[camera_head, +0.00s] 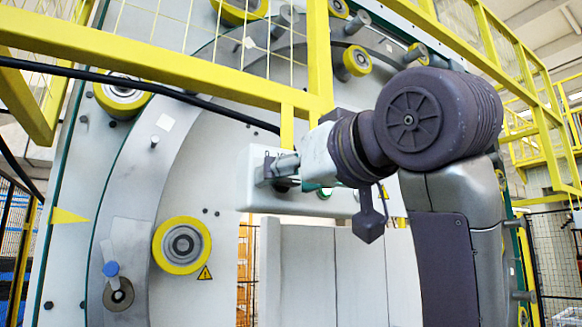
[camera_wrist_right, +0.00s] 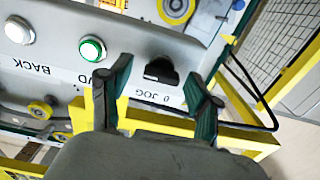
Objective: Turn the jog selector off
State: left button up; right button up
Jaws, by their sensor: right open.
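The jog selector (camera_wrist_right: 160,70) is a black knob on a light grey control panel (camera_wrist_right: 135,42). It shows in the right wrist view, above an upside-down "0 JOG" label. My right gripper (camera_wrist_right: 160,88) is open, with one finger on each side of the selector in that view. I cannot tell whether the fingers touch it. In the head view my right gripper (camera_head: 277,170) is at the left part of the panel box (camera_head: 345,203). It hides the selector there. My left gripper is not in view.
A green-ringed button (camera_wrist_right: 92,49) and a white button (camera_wrist_right: 18,30) sit beside the selector, with "FWD" and "BACK" labels. A yellow railing (camera_head: 170,70) crosses above the panel. A large ring machine with yellow rollers (camera_head: 182,245) stands behind.

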jog(key=shift+s, duration=0.1)
jog(key=shift+c, duration=0.6)
jog(key=c, duration=1)
jog(key=shift+c, duration=0.2)
